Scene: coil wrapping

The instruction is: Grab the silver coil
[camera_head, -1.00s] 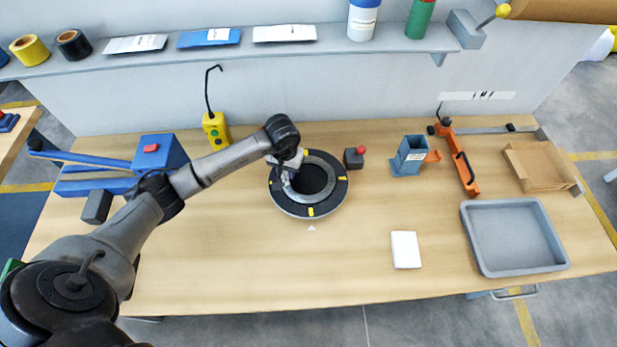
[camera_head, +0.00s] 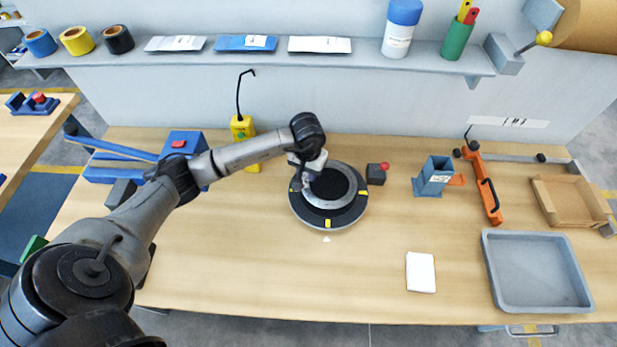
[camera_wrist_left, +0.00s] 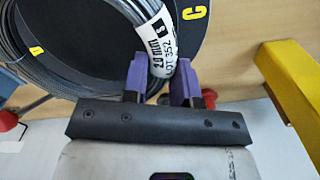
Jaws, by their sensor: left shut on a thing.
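The silver coil (camera_head: 323,203) is a ring of thin wire at the round black turntable (camera_head: 342,218), which has yellow marks. In the left wrist view the coil (camera_wrist_left: 88,82) carries a white printed label (camera_wrist_left: 157,42). My left gripper (camera_head: 309,177) is at the coil's upper left side. Its purple fingers (camera_wrist_left: 160,78) are shut on the coil at the label, one finger on each side. I cannot tell whether the coil still touches the turntable. My right gripper is not in view.
A black box with a red button (camera_head: 377,173) stands right of the turntable. A yellow control box (camera_head: 243,129) and a blue lever machine (camera_head: 184,146) are to the left. A blue holder (camera_head: 434,176), orange tool (camera_head: 484,184) and grey tray (camera_head: 536,306) are to the right.

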